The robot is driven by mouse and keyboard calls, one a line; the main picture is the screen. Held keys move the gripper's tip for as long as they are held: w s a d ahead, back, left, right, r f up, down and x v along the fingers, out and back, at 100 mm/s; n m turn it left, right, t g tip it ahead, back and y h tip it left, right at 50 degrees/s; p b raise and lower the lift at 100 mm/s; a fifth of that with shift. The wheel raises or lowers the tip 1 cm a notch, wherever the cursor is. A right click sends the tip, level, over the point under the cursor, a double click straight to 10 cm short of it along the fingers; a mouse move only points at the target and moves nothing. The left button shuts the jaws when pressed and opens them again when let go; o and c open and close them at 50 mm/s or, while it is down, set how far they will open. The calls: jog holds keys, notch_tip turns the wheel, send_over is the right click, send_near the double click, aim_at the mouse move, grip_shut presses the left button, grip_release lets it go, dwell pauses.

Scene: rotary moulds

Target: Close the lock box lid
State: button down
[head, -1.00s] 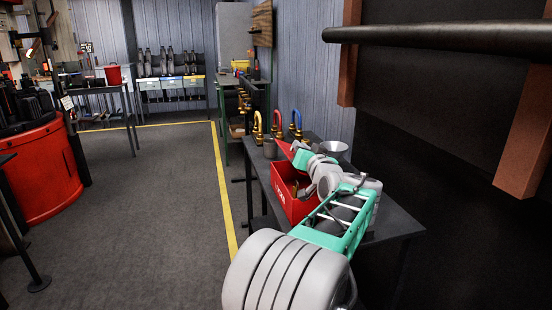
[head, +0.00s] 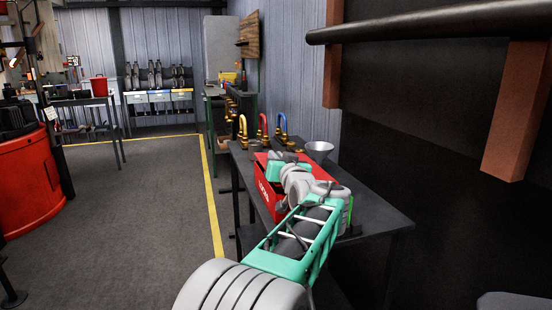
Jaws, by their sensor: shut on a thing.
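The red lock box (head: 263,190) stands on the dark workbench, its lettered side facing left. Its red lid (head: 262,160) shows only in part, looking low over the box; my arm covers much of it, so I cannot tell whether it is fully down. My gripper (head: 281,157) is at the top of the box, at the lid. Its fingertips are mostly hidden by my own wrist, but it is shut on the lid.
A grey funnel (head: 319,150) stands behind the box. The bench top (head: 375,212) is clear at right. A dark wall with a bar (head: 430,22) rises at right; open floor lies left.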

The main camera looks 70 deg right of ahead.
jog(key=c, duration=1.5)
grip_release()
jog(key=shift+w, duration=0.1)
jog(key=shift+a, duration=0.1)
jog(key=v, duration=0.7)
jog(key=shift+s+a, duration=0.25)
jog(key=shift+a, duration=0.05)
